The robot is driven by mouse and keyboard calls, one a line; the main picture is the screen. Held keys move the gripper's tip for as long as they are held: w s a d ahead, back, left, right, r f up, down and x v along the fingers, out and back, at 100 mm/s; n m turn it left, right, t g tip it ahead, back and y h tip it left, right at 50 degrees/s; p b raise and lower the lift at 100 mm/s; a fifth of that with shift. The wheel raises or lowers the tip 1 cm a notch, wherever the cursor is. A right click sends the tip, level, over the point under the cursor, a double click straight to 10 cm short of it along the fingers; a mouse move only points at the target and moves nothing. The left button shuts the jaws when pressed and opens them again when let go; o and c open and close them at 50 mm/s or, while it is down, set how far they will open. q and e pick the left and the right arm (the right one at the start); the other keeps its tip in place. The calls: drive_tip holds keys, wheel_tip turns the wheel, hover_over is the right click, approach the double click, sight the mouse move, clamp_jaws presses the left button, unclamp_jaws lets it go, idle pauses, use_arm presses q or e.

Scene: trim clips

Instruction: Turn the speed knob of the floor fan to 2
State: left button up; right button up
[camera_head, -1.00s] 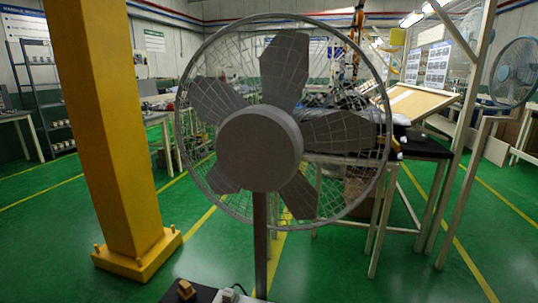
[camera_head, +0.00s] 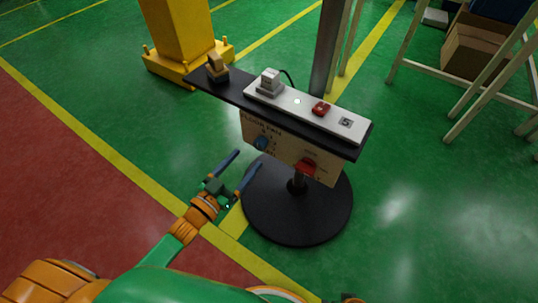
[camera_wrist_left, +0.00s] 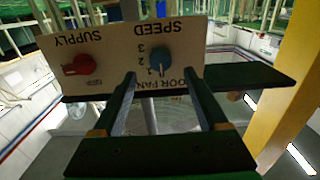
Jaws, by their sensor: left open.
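The floor fan's control panel (camera_head: 285,147) is a pale board under a black shelf, on a stand with a round black base (camera_head: 298,205). The blue speed knob (camera_head: 262,143) is on its left side. In the left wrist view the panel appears upside down; the speed knob (camera_wrist_left: 161,57) shows a white mark pointing down in the picture, and I cannot tell its exact number. My left gripper (camera_head: 245,163) is open and empty in front of the panel, its fingers toward the knob and apart from it. The wrist view also shows its fingers (camera_wrist_left: 160,85). My right gripper is not in view.
A red supply knob (camera_head: 306,166) sits right of the speed knob. A white power strip (camera_head: 298,101) with a plug and red switch lies on the shelf. A yellow column (camera_head: 180,35) stands behind left, a table frame at right. The floor at left is clear.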

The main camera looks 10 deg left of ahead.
sight(258, 146)
use_arm(q)
drive_tip(key=b+x, duration=0.1)
drive_tip(key=x, duration=0.4)
drive_tip(key=shift+w+d+r, duration=0.1)
drive_tip(key=shift+w, duration=0.35)
clamp_jaws()
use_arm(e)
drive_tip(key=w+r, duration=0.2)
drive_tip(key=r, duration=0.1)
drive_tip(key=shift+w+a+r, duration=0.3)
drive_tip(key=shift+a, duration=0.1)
